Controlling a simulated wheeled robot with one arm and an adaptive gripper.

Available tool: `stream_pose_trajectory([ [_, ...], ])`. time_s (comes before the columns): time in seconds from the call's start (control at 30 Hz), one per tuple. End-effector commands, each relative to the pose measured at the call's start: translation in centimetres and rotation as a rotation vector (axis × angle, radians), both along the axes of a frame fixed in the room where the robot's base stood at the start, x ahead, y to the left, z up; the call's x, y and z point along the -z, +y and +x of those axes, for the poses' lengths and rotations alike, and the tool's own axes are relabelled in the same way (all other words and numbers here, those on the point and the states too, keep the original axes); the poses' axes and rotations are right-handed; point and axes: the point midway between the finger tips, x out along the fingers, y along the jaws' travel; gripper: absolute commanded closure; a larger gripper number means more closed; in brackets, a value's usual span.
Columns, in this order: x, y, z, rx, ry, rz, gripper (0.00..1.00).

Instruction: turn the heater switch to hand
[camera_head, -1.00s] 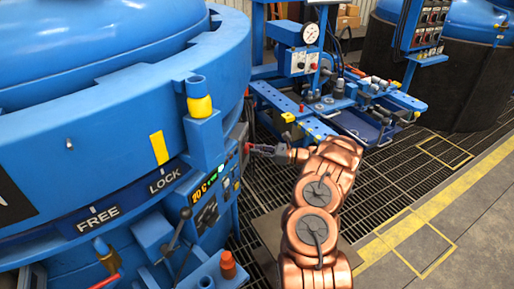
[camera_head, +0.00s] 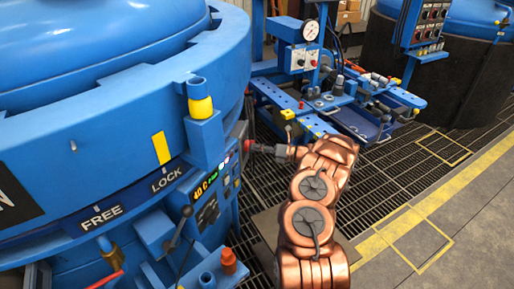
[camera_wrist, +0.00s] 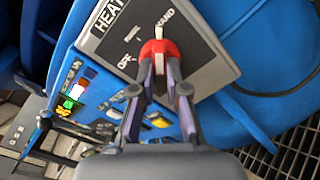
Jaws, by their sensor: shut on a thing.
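The heater switch is a red knob (camera_wrist: 158,47) with a white pointer, on a grey plate (camera_wrist: 205,62) marked HEAT, with the rest of that word cut off. OFF is at the plate's left and HAND at the top; a label between them is too blurred to read. The pointer points up, close to the HAND label. My gripper (camera_wrist: 159,68) is shut on the red knob, one finger on each side. In the head view my gripper (camera_head: 254,147) reaches left to the panel beside the big blue furnace (camera_head: 110,130), and the knob is mostly hidden there.
Below the plate is a control panel with a lit display (camera_head: 203,186) and small lamps. A black-handled lever (camera_head: 180,225) and an orange-red cap (camera_head: 229,260) stand nearer. A blue machine bench (camera_head: 335,105) is behind; open grating floor lies to the right.

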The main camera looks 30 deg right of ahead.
Motion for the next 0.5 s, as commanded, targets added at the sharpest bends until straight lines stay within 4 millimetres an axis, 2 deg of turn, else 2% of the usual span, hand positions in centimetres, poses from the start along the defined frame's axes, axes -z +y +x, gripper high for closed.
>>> stream_pose_trajectory([
  [0.5,0.16,0.08,-0.03,-0.001,0.089,0.095,1.00],
])
